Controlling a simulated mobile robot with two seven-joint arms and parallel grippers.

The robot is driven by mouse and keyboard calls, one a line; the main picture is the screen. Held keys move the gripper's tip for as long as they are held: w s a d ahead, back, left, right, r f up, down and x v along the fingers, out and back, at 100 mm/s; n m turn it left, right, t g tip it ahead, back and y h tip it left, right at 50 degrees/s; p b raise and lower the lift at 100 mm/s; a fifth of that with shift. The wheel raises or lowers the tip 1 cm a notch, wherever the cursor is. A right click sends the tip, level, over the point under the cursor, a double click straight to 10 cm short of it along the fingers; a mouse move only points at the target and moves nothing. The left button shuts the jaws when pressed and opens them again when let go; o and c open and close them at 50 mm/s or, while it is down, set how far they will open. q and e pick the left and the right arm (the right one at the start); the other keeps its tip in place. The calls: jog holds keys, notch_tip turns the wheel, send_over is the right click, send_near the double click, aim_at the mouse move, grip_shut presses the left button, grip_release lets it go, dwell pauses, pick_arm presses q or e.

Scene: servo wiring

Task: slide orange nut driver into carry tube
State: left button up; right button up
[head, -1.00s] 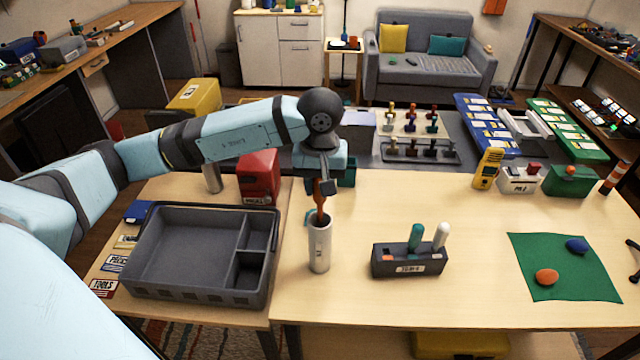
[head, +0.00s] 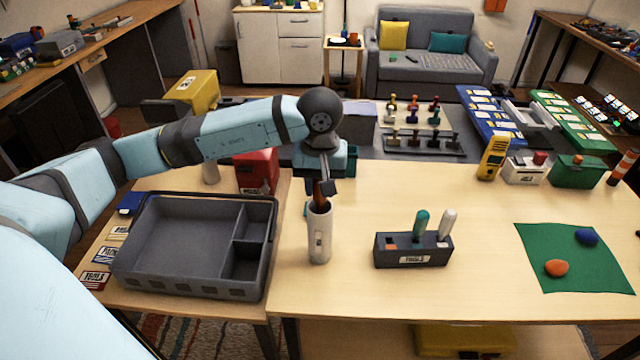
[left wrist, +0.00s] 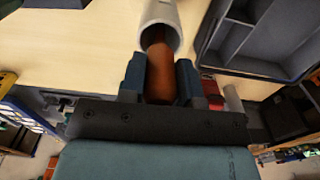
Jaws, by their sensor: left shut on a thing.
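The white carry tube (head: 319,240) stands upright on the table, between the grey tray and the tool block. My left gripper (head: 321,190) is right above the tube and shut on the orange nut driver (head: 319,194), which points down. The driver's lower part is inside the tube's mouth and hidden by the wall. In the left wrist view the orange handle (left wrist: 160,72) sits between the two fingers (left wrist: 160,82), and its far end enters the opening of the tube (left wrist: 160,22). My right gripper is not in view.
A grey tray (head: 180,285) with compartments stands left of the tube. A dark tool block (head: 412,252) with a teal and a white handle stands to the right. A green mat (head: 570,275) with two oval pieces lies farther right. The table front between them is clear.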

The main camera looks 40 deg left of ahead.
pick_arm(q)
jog(key=o, duration=1)
notch_tip(320, 180, up, 14)
jog(key=shift+f+b, duration=0.1)
jog(key=shift+b, duration=0.4)
dwell(0.3)
